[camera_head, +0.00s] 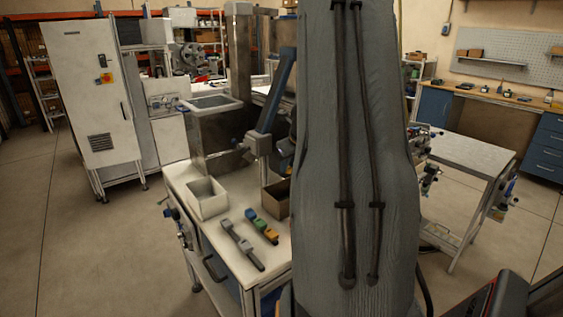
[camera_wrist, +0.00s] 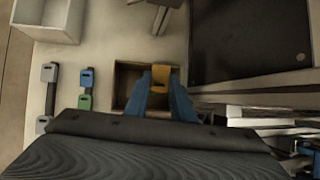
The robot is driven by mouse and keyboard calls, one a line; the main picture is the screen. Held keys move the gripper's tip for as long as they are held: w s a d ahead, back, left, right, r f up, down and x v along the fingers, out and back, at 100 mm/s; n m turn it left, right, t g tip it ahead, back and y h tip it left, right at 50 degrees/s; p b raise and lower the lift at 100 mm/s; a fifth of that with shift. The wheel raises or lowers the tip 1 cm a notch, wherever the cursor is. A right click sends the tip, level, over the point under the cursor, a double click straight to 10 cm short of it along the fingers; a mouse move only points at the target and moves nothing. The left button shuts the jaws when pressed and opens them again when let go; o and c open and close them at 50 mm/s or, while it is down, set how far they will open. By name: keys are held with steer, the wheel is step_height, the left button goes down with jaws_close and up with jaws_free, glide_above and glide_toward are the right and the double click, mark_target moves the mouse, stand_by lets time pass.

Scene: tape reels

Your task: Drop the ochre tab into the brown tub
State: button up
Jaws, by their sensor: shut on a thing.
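In the wrist view my gripper (camera_wrist: 161,80) has its blue fingers closed on an ochre tab (camera_wrist: 161,76). The held tab shows over the brown tub (camera_wrist: 127,78), above its right part. The fingers hide part of the tub, and I cannot tell how high the tab is above it. The brown tub also shows in the head view (camera_head: 277,205), partly behind my arm. Another ochre tab (camera_head: 271,237) appears on the dark rack in the head view. My gripper's tips are not clear in the head view.
A white tub (camera_head: 208,201) stands left of the brown tub on the bench. The rack also holds a blue tab (camera_wrist: 86,77) and a green tab (camera_wrist: 85,102). A grey rack (camera_wrist: 48,97) lies beside it. A dark panel (camera_wrist: 245,40) is at the right.

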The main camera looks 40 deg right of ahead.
step_height(320, 180, down, 6)
steer(key=b, duration=0.7)
steer(key=shift+s+r, duration=0.1)
steer(key=o, duration=1.1)
steer(key=shift+c, duration=0.2)
steer(key=v, duration=0.7)
steer(key=shift+s+r, duration=0.2)
steer(key=shift+r, duration=0.1)
steer(key=shift+a, duration=0.1)
